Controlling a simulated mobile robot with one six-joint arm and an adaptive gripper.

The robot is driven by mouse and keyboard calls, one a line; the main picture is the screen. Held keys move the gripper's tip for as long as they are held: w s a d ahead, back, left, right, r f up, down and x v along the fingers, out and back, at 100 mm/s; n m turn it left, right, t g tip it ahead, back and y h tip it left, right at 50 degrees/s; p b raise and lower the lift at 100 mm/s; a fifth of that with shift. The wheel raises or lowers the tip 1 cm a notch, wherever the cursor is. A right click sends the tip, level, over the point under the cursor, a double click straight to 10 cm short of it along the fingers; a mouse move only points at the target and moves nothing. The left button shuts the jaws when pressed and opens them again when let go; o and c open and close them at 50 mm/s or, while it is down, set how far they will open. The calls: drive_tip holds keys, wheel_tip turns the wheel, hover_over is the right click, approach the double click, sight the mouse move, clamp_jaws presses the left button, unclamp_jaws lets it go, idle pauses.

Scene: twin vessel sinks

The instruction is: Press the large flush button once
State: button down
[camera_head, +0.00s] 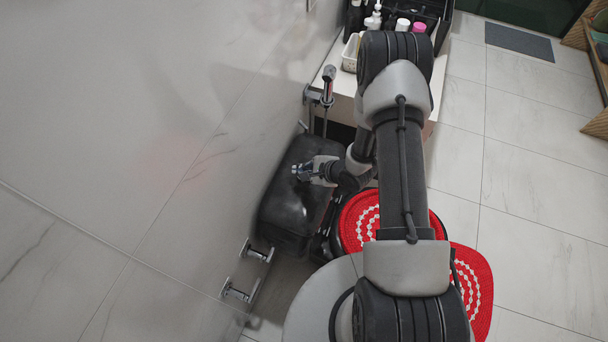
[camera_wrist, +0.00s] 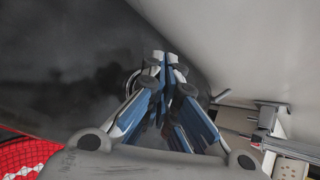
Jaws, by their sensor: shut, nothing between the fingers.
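The black toilet tank (camera_head: 284,208) stands against the marble wall, with its dark lid facing up. My gripper (camera_head: 300,172) is over the tank lid, near its middle. In the wrist view my gripper (camera_wrist: 166,68) has its blue-sided fingers brought together, with nothing between them. A round chrome-edged flush button (camera_wrist: 131,84) shows partly behind the fingers on the dark lid. The fingers hide most of it, so I cannot tell its separate parts or whether the tips touch it. In the head view my gripper covers the button.
A red and white cover (camera_head: 357,222) lies on the toilet, and a matching red mat (camera_head: 472,285) is on the floor. A chrome sprayer (camera_head: 328,85) hangs on the wall behind the tank. Paper holders (camera_head: 240,291) are in front. Bottles stand on the counter (camera_head: 345,82).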

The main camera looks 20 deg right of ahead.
idle(0.5)
drive_tip(key=shift+f, duration=0.4)
drive_tip(key=shift+f+b, duration=0.45)
drive_tip(key=shift+f, duration=0.15)
idle(0.6)
drive_tip(key=shift+r, duration=0.1)
drive_tip(key=shift+r+p, duration=0.9)
drive_tip(key=shift+r, duration=0.1)
wheel_tip(320, 180, up, 5)
drive_tip(key=p, duration=0.4)
drive_tip(key=shift+p, duration=0.35)
